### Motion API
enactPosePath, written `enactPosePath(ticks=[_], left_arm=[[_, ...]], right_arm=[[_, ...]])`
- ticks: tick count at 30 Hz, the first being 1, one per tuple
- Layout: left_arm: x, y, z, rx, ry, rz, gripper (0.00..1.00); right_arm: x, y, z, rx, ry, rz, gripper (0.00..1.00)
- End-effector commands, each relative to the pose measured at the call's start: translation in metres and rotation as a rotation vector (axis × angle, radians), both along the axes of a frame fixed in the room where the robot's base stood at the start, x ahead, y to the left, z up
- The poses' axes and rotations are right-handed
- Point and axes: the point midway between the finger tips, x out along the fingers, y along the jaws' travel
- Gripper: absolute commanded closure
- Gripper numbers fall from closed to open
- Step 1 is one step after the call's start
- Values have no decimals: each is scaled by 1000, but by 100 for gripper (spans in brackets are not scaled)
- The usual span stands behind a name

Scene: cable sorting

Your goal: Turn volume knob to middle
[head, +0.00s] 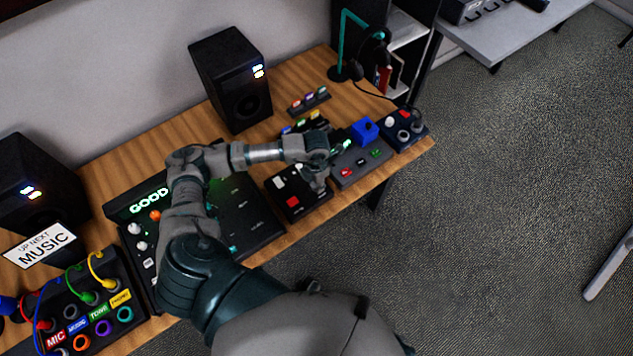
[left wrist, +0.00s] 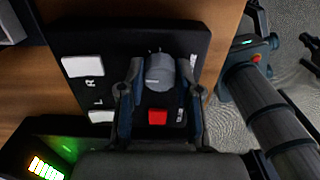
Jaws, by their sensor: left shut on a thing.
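The volume knob (left wrist: 159,72) is a grey round knob on a black control box, seen in the left wrist view. Its pointer mark is too small to read. The black box (head: 290,205) also shows in the head view, with white and red buttons on top; there my gripper hides the knob. My left gripper (head: 318,172) is over the right part of that box. In the left wrist view the left gripper (left wrist: 160,88) has one finger on each side of the knob and is shut on it. My right gripper is not in view.
A grey box (head: 362,168) with coloured buttons and a box with round knobs (head: 408,138) stand to the right. A large console (head: 255,215) with a lit green display is left of the black box. A speaker (head: 232,80) stands behind. The table's front edge is close.

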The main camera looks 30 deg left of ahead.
Motion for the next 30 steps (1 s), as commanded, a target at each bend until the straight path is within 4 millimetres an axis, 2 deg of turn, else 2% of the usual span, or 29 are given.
enactPosePath(ticks=[10,11,12,14,24,26,30], left_arm=[[1,2,1,4,-2,0,100],[1,2,1,4,-2,0,64],[1,2,1,4,-2,1,54],[1,1,1,3,-1,0,41],[1,1,3,1,-2,0,41],[1,1,8,1,-3,0,41],[2,1,33,3,-4,0,41]], right_arm=[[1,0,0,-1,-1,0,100],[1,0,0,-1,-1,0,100],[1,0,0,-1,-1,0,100],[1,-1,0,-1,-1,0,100],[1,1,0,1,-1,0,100],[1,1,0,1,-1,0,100],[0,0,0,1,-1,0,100]])
